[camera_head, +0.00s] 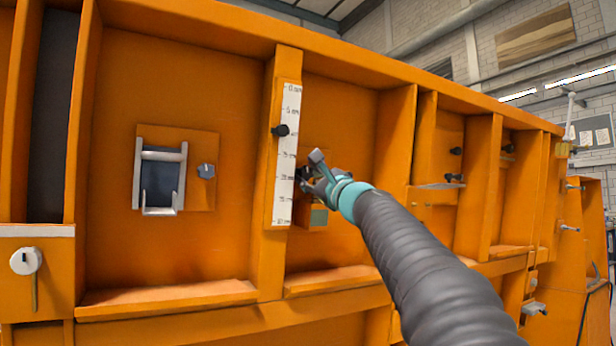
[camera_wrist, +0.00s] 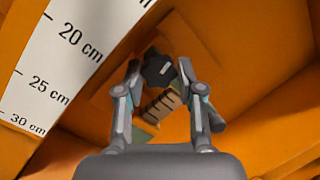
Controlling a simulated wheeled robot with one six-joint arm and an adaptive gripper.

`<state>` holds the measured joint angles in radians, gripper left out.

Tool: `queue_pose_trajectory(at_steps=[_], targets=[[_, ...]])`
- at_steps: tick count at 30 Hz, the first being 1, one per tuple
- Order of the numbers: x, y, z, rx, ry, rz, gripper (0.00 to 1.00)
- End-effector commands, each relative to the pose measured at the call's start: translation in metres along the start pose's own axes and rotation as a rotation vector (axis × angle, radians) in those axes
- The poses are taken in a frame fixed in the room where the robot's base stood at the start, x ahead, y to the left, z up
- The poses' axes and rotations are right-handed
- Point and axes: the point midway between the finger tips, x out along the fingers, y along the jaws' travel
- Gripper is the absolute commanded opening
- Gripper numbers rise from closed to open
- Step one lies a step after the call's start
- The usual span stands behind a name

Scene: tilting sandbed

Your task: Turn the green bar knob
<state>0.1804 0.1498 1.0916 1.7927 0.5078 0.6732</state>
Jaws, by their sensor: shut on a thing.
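My gripper (camera_head: 312,172) reaches the orange panel just right of the white ruler strip. In the wrist view its two fingers (camera_wrist: 159,70) stand on either side of a dark, lobed knob (camera_wrist: 158,72) with a small pale mark, and are shut on it. The knob looks dark grey or black, not green. A small green patch (camera_head: 319,216) shows on a block below my gripper in the head view. No green bar shape can be made out; the head view of the knob is largely hidden by my gripper.
The ruler strip (camera_head: 287,150) with a black knob (camera_head: 281,130) stands close left of my gripper. Farther left are a grey bracket frame (camera_head: 139,180) and a blue-grey knob (camera_head: 206,171). Orange ribs and a lower ledge (camera_head: 335,280) bound the bay.

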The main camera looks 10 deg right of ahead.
Motion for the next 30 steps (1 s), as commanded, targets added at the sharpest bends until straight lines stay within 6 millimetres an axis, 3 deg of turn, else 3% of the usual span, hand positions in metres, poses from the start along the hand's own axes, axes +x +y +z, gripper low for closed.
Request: queue_pose_trajectory(at_steps=[7,8,9,20,26,30], targets=[[0.0,0.001,-0.001,-0.001,0.001,0.001,0.03],[0.0,0.001,-0.001,-0.001,0.001,0.002,0.45],[0.0,0.001,-0.001,-0.001,0.0,0.001,0.48],[-0.003,0.0,0.0,-0.001,0.0,0.0,0.48],[-0.023,-0.001,0.001,-0.001,0.001,0.0,0.48],[-0.047,-0.001,0.001,-0.001,0.002,-0.001,0.48]])
